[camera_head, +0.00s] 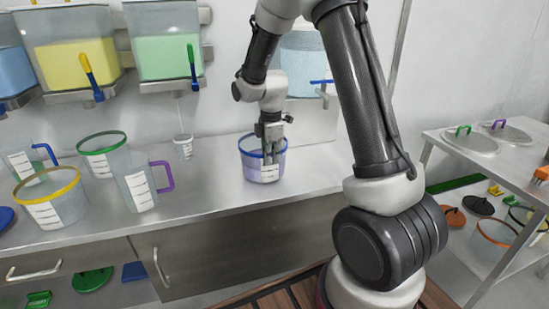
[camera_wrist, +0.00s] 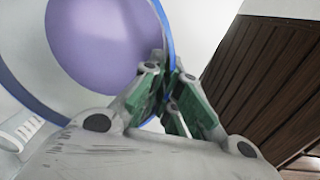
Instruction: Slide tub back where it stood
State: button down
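The tub (camera_head: 263,172) is clear with a blue rim, a white label and purple contents. It stands upright on the steel counter, below a wall dispenser with a blue tap. My gripper (camera_head: 271,150) points down at the tub's rim. In the wrist view the blue rim of the tub (camera_wrist: 100,88) runs between the fingers of my gripper (camera_wrist: 166,92), which are closed on the wall, one inside and one outside. The exact contact is partly hidden by the fingers.
The counter (camera_head: 215,195) is clear around the tub. To its left stand a small white cup (camera_head: 184,147), a purple-handled jug (camera_head: 138,187), a green-rimmed tub (camera_head: 103,158) and a yellow-rimmed tub (camera_head: 55,205). Dispensers (camera_head: 165,45) hang above. A steel table (camera_head: 495,155) stands right.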

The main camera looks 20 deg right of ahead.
jog(key=shift+a, duration=0.85)
jog(key=c, duration=1.6)
grip_release()
jog(key=shift+o, duration=0.2)
notch_tip(320, 180, up, 12)
jog(key=shift+s, duration=0.25)
